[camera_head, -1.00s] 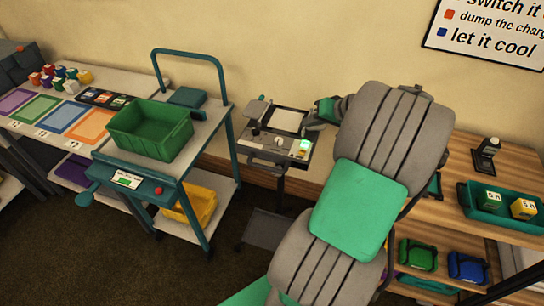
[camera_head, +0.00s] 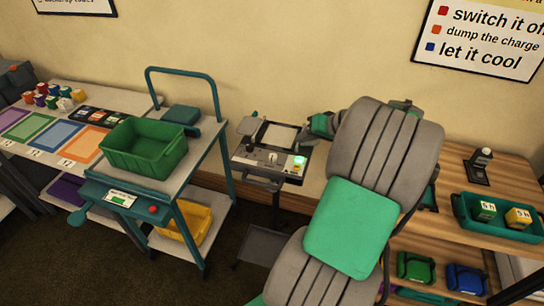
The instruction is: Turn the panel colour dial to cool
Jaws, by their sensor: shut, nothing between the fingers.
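The panel (camera_head: 243,156) is a small grey box on a stand against the wall, in the middle of the head view. Its top carries small knobs, a white pale plate and a lit green spot (camera_head: 299,163) at its right. A small whitish knob (camera_head: 273,157) sits on its front part; I cannot tell whether this is the colour dial or where it points. My gripper (camera_head: 307,139) is at the panel's back right, small and partly unclear, with its fingers shut and empty. I cannot tell whether it touches the panel. My arm hides the area to the right.
A teal cart (camera_head: 222,150) with a green bin (camera_head: 147,150) stands left of the panel. A wooden shelf (camera_head: 452,222) with a teal tray (camera_head: 470,222) of blocks is at the right. A table with coloured mats (camera_head: 62,133) is at far left.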

